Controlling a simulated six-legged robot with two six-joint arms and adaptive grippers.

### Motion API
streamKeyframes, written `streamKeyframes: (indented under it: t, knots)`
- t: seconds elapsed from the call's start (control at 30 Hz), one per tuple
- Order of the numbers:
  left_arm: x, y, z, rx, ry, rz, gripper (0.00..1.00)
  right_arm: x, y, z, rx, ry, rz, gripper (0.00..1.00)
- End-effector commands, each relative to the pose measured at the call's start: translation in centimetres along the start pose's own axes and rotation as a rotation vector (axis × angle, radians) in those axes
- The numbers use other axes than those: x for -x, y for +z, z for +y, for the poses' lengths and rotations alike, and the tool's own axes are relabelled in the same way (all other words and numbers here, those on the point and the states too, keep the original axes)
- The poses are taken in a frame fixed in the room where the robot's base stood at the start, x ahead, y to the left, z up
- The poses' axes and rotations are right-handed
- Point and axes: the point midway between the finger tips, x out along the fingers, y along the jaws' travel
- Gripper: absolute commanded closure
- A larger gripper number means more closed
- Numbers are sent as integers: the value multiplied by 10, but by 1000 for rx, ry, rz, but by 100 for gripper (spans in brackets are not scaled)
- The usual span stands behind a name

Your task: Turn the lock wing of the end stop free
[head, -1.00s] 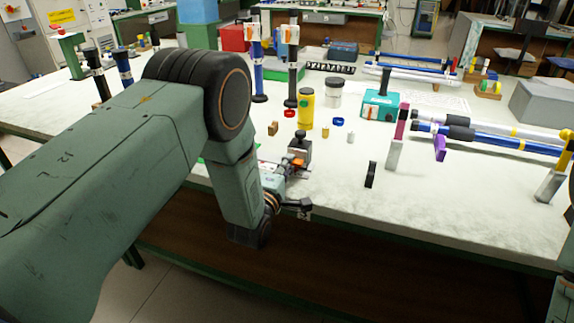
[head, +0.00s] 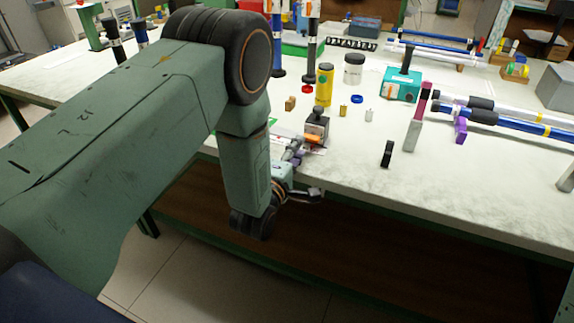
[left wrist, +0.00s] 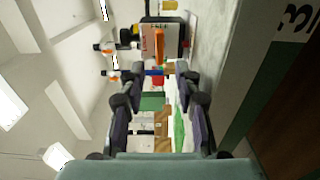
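The end stop is a small dark block (head: 316,127) near the front edge of the bench. Its orange lock wing (head: 314,140) faces my side. In the left wrist view the end stop (left wrist: 178,40) stands ahead of the fingers, with lettering that seems to read FREE near its top. The orange wing (left wrist: 160,46) points up in that picture, near this lettering. My left gripper (left wrist: 163,80) is open, its fingers on either side, with the wing just beyond the tips. It also shows in the head view (head: 297,152), close before the end stop. My right gripper is not in view.
A black upright piece (head: 387,154) stands to the right. Rods (head: 500,122) lie further right. The bench front between is clear.

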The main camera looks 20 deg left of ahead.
Motion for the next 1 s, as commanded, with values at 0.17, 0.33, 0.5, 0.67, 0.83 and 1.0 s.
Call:
streamKeyframes:
  t: [0.17, 0.33, 0.5, 0.67, 0.83, 1.0]
  knots:
    - [36, 0, -1, 0, -4, 0, 67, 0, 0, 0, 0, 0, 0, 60]
    - [61, 0, 0, 0, -1, 0, 67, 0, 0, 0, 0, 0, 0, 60]
    - [72, 0, 0, 0, 1, 0, 67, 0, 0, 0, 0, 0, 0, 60]
    - [74, 0, 1, 0, 2, -1, 67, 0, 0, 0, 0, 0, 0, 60]
    - [74, 0, 1, 0, 2, -1, 67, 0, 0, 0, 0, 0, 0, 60]
    - [74, 0, 1, -2, 2, -1, 67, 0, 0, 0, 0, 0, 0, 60]
